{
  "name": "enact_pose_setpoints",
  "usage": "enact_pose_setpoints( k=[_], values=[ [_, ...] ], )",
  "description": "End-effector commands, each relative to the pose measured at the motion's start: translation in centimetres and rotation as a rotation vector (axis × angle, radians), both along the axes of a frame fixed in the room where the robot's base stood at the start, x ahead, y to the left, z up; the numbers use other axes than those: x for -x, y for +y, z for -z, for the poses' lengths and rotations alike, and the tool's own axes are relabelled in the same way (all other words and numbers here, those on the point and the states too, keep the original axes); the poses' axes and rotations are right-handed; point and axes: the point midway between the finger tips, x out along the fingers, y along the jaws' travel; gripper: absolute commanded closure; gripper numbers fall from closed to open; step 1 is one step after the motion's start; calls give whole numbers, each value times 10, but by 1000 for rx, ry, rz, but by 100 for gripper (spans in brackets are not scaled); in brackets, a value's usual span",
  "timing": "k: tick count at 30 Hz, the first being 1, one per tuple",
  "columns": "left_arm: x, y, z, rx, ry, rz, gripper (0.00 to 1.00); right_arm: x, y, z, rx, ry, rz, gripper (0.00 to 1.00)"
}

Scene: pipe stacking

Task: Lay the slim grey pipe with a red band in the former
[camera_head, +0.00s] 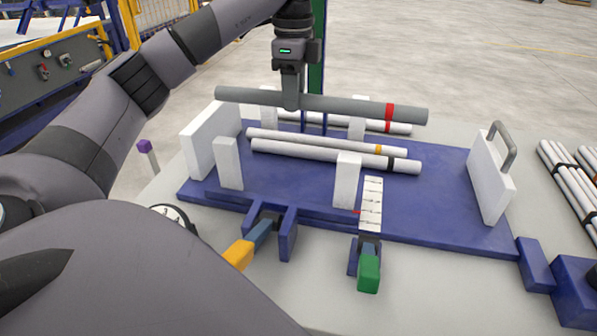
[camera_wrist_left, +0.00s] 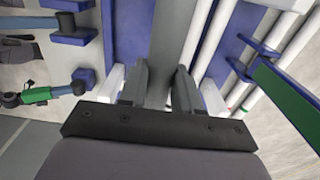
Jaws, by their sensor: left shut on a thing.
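The slim grey pipe with a red band (camera_head: 340,107) is held level above the former, running left to right with the red band near its right end. My left gripper (camera_head: 291,101) is shut on it, left of its middle. In the left wrist view the grey pipe (camera_wrist_left: 172,40) runs between the two fingers. The former has a blue base (camera_head: 440,190) with white uprights (camera_head: 347,180). White pipes lie in it: one with a black band (camera_head: 320,154), one with a yellow band (camera_head: 310,140), and one farther back (camera_head: 400,129). My right gripper is not seen.
A white end plate with a grey handle (camera_head: 490,180) stands at the right of the base, and a white plate (camera_head: 208,138) at the left. Clamps with a yellow handle (camera_head: 238,255) and a green handle (camera_head: 369,274) sit in front. More white pipes (camera_head: 570,182) lie at far right.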

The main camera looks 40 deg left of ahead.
Motion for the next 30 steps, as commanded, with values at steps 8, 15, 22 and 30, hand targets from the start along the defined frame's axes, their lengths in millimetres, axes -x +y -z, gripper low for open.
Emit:
enact_pose_setpoints(
  k=[8, 15, 22, 30],
  values=[
    [1, 0, 77, 1, 4, 1, 100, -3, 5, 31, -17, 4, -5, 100],
    [0, 1, 113, -2, 1, 0, 100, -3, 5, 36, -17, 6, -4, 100],
    [0, 0, 130, -2, 1, 0, 100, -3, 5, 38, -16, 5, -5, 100],
    [0, 0, 162, -1, -2, 0, 100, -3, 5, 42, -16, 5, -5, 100]
  ],
)
